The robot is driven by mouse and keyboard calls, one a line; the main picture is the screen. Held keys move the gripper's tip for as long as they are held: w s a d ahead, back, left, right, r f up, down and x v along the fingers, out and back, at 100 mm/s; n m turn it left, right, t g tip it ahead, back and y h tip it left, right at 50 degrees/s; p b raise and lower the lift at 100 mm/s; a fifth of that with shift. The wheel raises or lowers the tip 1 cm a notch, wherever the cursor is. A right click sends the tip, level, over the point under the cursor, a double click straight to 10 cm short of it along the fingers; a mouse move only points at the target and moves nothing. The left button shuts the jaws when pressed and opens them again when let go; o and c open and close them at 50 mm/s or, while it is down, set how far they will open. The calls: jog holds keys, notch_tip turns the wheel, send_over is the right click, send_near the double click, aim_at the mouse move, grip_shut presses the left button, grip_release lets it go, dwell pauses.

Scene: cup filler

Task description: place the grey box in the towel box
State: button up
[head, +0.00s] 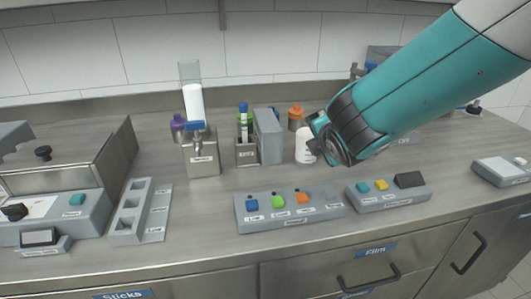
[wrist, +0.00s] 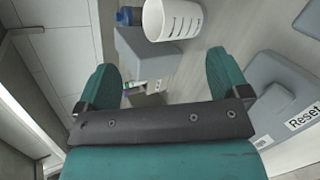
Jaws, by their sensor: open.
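The grey box (head: 268,136) is a tall plain block standing upright on the counter, right of a small metal holder (head: 246,154) with markers. In the wrist view a grey box (wrist: 148,58) lies ahead of and between my fingers, apart from them. My gripper (head: 318,136) is at the right of the box, over the white cup (head: 304,152) in the head view. In the wrist view my gripper (wrist: 162,62) is open with nothing between its fingers. I cannot tell which thing is the towel box; no label reads as towel.
A dispenser (head: 202,160) with a tap stands left of the holder. Button panels (head: 290,212) (head: 390,195) lie in front. An orange-capped container (head: 296,118) is behind the cup. A slotted grey rack (head: 155,200) is at left. Counter between rack and panels is clear.

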aim_at(273, 136)
jog(key=w+a+f+n+t+y+b, duration=0.1)
jog(key=a+n, duration=0.2)
jog(key=n, duration=0.1)
jog(key=w+a+f+n+t+y+b, duration=0.1)
jog(key=a+f+n+t, duration=0.1)
jog(key=n, duration=0.3)
jog(key=w+a+f+n+t+y+b, duration=0.1)
jog(key=a+f+n, duration=0.1)
jog(key=a+n, duration=0.2)
jog(key=shift+a+f+t, duration=0.2)
jog(key=shift+f+t, duration=0.05)
jog(key=shift+t, duration=0.15)
jog(key=shift+w+a+r+n+y, duration=0.1)
jog(key=shift+w+a+n+y, duration=0.3)
jog(key=shift+w+a+n, duration=0.3)
jog(key=p+x, duration=0.1)
jog(key=x, duration=0.4)
jog(key=shift+w+d+p, duration=0.1)
jog(key=shift+w+p, duration=0.25)
jog(key=shift+w, duration=0.1)
jog(key=shift+r, duration=0.1)
jog(key=c, duration=1.2)
